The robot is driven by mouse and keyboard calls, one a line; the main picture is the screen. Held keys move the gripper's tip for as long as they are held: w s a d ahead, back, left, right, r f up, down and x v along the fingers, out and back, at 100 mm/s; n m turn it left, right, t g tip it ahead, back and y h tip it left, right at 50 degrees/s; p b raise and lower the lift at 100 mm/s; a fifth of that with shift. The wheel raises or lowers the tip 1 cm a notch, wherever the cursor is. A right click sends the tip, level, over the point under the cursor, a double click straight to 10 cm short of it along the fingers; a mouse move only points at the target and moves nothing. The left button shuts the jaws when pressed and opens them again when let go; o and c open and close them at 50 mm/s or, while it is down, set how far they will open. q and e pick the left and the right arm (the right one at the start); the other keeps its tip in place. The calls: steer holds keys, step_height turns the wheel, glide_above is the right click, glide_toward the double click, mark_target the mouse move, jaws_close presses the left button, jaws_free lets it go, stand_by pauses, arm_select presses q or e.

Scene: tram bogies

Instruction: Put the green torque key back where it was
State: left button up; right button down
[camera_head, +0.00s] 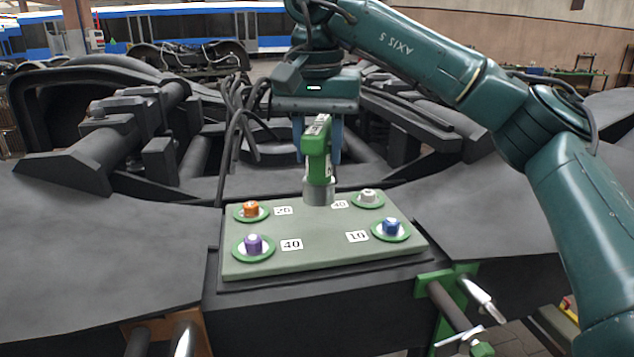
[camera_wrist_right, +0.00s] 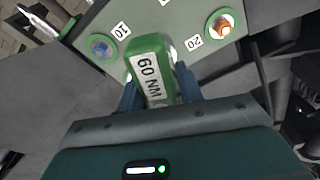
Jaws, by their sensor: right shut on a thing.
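My right gripper (camera_head: 318,150) is shut on the green torque key (camera_head: 316,166), which is upright with its grey socket end (camera_head: 318,191) pointing down. The key is over the back middle of the green-grey board (camera_head: 320,240); I cannot tell whether its end touches the board. In the right wrist view the key (camera_wrist_right: 152,72) reads "60 NM" between the blue fingers. The board carries an orange bolt (camera_head: 251,209), a purple bolt (camera_head: 253,244), a blue bolt (camera_head: 391,227) and a grey bolt (camera_head: 368,196), each in a green ring. My left gripper is not in view.
White number labels stand beside the bolts, such as 40 (camera_head: 291,245) and 10 (camera_head: 357,236). The board lies on the dark bogie frame (camera_head: 110,230). At the front right is a green bracket (camera_head: 447,293) with metal rods. Dark cables (camera_head: 240,120) rise behind the board.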

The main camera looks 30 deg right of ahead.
mark_target(318, 171)
step_height(318, 171, down, 4)
steer(key=shift+r, duration=0.2)
steer(key=shift+f, duration=0.2)
steer(key=shift+f, duration=0.25)
steer(key=c, duration=0.9)
jaws_free()
steer(key=shift+r, duration=0.1)
